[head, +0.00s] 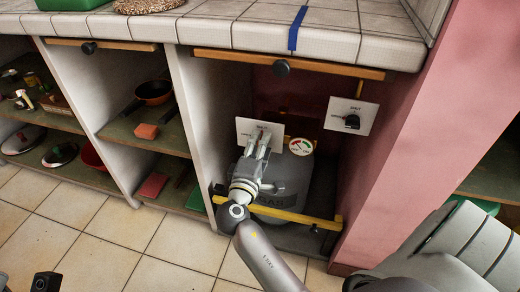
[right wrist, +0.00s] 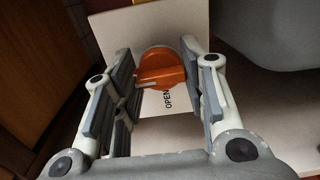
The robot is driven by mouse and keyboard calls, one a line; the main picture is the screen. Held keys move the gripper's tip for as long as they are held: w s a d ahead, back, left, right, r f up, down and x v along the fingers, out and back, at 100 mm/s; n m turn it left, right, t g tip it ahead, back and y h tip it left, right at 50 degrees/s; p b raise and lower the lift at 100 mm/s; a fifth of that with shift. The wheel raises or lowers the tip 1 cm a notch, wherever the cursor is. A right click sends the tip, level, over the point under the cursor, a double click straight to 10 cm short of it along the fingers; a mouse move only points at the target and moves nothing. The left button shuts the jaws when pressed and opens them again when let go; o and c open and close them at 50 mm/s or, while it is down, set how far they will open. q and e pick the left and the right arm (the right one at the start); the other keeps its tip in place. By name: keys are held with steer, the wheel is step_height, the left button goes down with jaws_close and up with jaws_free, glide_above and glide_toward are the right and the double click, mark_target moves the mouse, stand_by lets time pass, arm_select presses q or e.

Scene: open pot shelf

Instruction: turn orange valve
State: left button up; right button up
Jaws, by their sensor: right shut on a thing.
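The orange valve (right wrist: 163,68) shows in the right wrist view as a round knob with a raised grip, mounted on a white panel (right wrist: 150,20). The word OPEN is printed beside it. My right gripper (right wrist: 166,80) has its fingers on both sides of the valve and is shut on it. In the head view my right gripper (head: 262,138) reaches into the open right-hand bay, in front of the white panel (head: 244,127). It hides the valve there.
A grey gas cylinder (head: 287,182) stands behind a yellow bar (head: 290,215). A round gauge (head: 301,146) sits right of the gripper. A tiled counter (head: 240,36) overhangs the bay.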

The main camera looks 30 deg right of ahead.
steer(key=shift+m, duration=0.3)
steer(key=o, duration=1)
